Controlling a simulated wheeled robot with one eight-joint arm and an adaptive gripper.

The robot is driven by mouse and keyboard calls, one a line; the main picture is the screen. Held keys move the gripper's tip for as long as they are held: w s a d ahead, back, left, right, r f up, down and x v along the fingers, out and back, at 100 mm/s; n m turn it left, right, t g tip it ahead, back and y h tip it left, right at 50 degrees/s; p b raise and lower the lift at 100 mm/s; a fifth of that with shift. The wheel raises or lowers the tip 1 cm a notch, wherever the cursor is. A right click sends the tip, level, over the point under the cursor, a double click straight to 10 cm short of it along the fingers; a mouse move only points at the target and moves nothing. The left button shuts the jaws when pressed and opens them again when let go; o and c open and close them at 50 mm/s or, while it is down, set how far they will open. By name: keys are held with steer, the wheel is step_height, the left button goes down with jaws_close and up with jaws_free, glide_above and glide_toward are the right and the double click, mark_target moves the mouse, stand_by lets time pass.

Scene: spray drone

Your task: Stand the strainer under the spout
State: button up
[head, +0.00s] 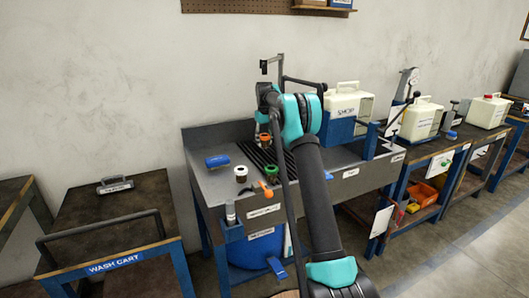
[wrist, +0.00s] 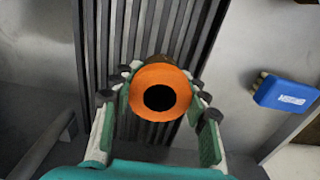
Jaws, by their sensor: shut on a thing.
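My gripper (wrist: 160,88) is shut on a small round piece, likely the strainer (wrist: 138,103), with an orange ring face, a dark round hole and a brown body behind. The fingers sit on both sides of it, over the dark slatted rack (wrist: 108,40). In the head view a small orange part of it (head: 264,137) shows below my wrist, above or at the rack. I cannot tell if it touches the slats. A dark upright post with a short arm (head: 272,65) stands at the back, perhaps the spout; it is not clear in the wrist view.
A white jug (head: 347,102) in a blue holder stands right. A wash cart (head: 110,220) is left.

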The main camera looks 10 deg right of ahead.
mark_target(265, 157)
steer(key=shift+f, duration=2.9)
steer(key=shift+f, duration=0.1)
steer(key=o, duration=1.1)
steer(key=shift+r, duration=3.9)
